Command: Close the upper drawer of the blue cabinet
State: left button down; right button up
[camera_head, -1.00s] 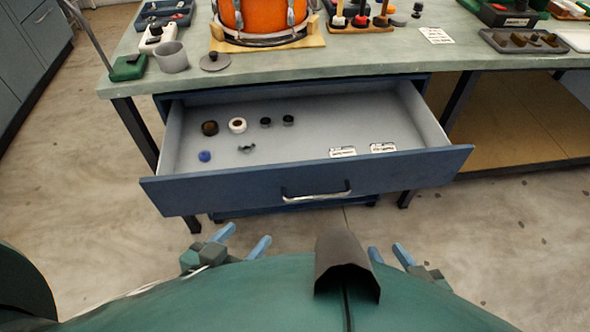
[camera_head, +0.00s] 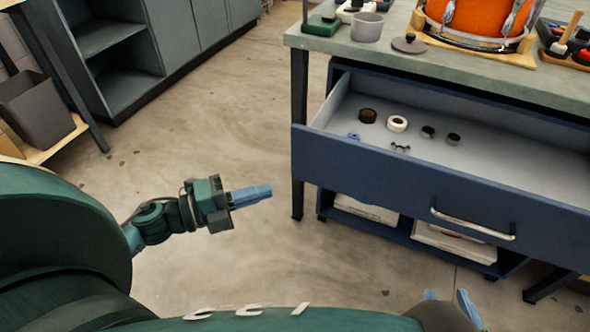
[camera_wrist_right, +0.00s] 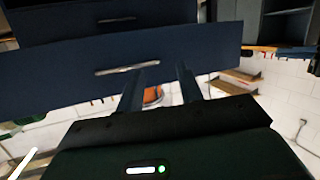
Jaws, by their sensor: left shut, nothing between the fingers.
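The blue cabinet's upper drawer is pulled out, and its blue front (camera_head: 400,185) carries a metal bar handle (camera_head: 472,222). Small round parts lie inside on its grey floor. My left gripper (camera_head: 266,190) is shut and empty, left of the drawer front and apart from it, over the floor. My right gripper (camera_head: 468,308) is partly visible at the bottom edge of the head view. In the right wrist view its two fingers (camera_wrist_right: 159,85) stand apart with nothing between them. A blue front (camera_wrist_right: 60,82) with a handle (camera_wrist_right: 127,69) lies beyond them.
The bench top (camera_head: 400,62) above the drawer holds an orange drum (camera_head: 472,15), a grey cup (camera_head: 367,27) and a dark lid (camera_head: 408,43). White packages (camera_head: 455,243) lie below the drawer. A grey bin (camera_head: 38,110) stands far left. The floor left of the cabinet is clear.

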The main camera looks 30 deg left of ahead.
pick_arm(q)
jog(key=x, duration=0.3)
jog(key=w+a+x, duration=0.1)
jog(key=x, duration=0.3)
jog(key=b+x, duration=0.1)
jog(key=x, duration=0.3)
jog(key=shift+w+a, duration=0.1)
jog(key=shift+w, duration=0.7)
pick_arm(e)
jog(key=shift+w+t, duration=0.15)
jog(key=shift+t, duration=0.25)
pick_arm(q)
jog(key=shift+r, duration=0.1)
